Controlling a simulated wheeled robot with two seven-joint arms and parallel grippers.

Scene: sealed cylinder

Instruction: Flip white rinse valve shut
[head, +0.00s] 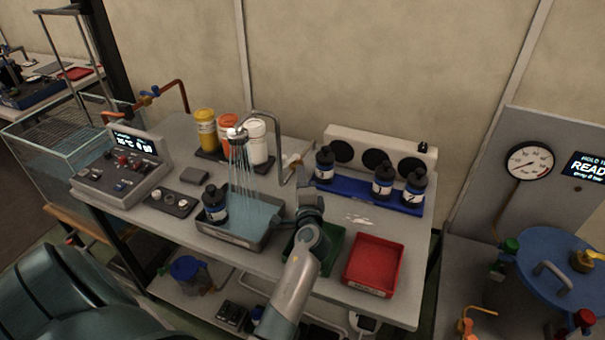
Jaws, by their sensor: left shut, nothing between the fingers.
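The rinse spout (264,115) is a grey pipe that rises from the bench and arches over to a shower head (237,133). Water streams from the head into a grey tray (225,238). A small pale lever, which looks like the white rinse valve (292,160), sits beside the pipe; its exact position is too small to tell. My left gripper (308,192) is shut and empty, just right of the pipe's lower part and in front of the valve. I cannot tell whether it touches the pipe. My right gripper is not in view.
A dark bottle (214,205) stands in the grey tray under the water. Several bottles stand on a blue rack (345,186) at the back right. A green tray (333,254) and a red tray (373,264) lie in front. A control box (125,165) stands left.

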